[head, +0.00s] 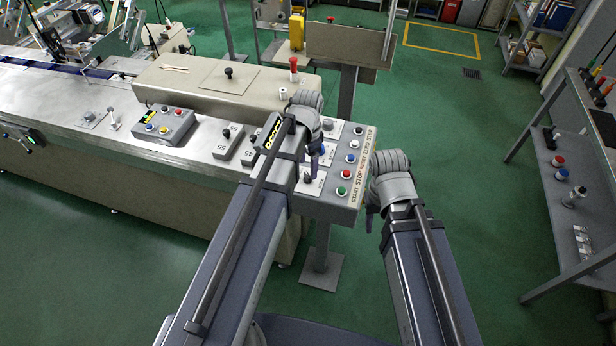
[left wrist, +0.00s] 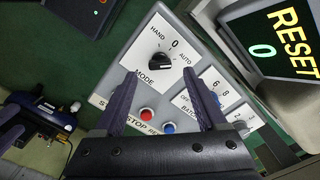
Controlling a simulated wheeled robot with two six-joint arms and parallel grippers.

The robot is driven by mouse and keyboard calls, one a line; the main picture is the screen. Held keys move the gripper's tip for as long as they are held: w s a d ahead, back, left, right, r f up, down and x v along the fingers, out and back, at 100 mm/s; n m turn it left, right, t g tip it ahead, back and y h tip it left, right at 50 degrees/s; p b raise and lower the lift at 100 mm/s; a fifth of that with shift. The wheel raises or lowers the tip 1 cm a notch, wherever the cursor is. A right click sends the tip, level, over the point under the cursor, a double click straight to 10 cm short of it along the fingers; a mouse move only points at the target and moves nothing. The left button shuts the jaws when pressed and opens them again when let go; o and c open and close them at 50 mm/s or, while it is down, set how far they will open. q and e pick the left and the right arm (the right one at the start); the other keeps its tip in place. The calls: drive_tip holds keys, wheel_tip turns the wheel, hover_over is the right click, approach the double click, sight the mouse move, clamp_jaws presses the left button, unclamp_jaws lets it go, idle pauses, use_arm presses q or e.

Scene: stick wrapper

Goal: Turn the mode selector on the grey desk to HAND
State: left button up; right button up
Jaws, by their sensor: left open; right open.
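The mode selector (left wrist: 161,61) is a black knob on a white plate in the left wrist view. Its plate reads HAND, 0 and AUTO around the knob, with MODE below. I cannot clearly tell which mark the knob points to. My left gripper (left wrist: 160,78) is open, its two fingers apart on either side of the view just below the knob, holding nothing. In the head view my left gripper (head: 315,163) is over the grey desk (head: 343,200) and hides part of it. My right gripper (head: 371,212) hangs just right of the desk, apart from it.
A red button (left wrist: 147,115) and a blue button (left wrist: 168,127) sit near the selector. A numbered batch dial lies to the right, beside a lit RESET display (left wrist: 283,40). A long machine bed (head: 70,110) runs left. Green floor is free right of the desk.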

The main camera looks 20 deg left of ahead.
sight(307, 175)
use_arm(q)
wheel_tip(307, 175, down, 4)
drive_tip(key=b, duration=0.3)
drive_tip(key=shift+c, duration=0.4)
clamp_jaws()
